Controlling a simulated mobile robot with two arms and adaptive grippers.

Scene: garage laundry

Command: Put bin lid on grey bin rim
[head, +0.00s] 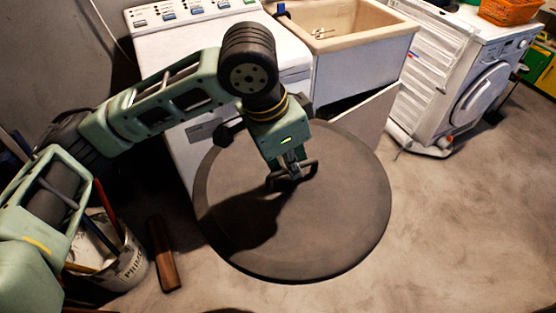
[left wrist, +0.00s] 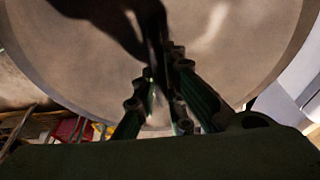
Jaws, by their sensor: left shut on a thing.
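The bin lid (head: 335,220) is a large round dark grey-brown disc in the middle of the head view. My left gripper (head: 291,174) reaches down over its centre and is shut on the small dark handle there. The arm's shadow falls across the lid. In the left wrist view the lid (left wrist: 235,50) fills most of the picture beyond the gripper fingers (left wrist: 165,85). The grey bin and its rim cannot be made out; the lid may hide them. My right gripper is not in view.
A white washing machine (head: 165,55) and a beige sink (head: 345,25) stand behind the lid. A white dryer (head: 480,90) is at the right. A bucket of tools (head: 125,262) and a brown block (head: 163,255) are at the left. The floor at right is clear.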

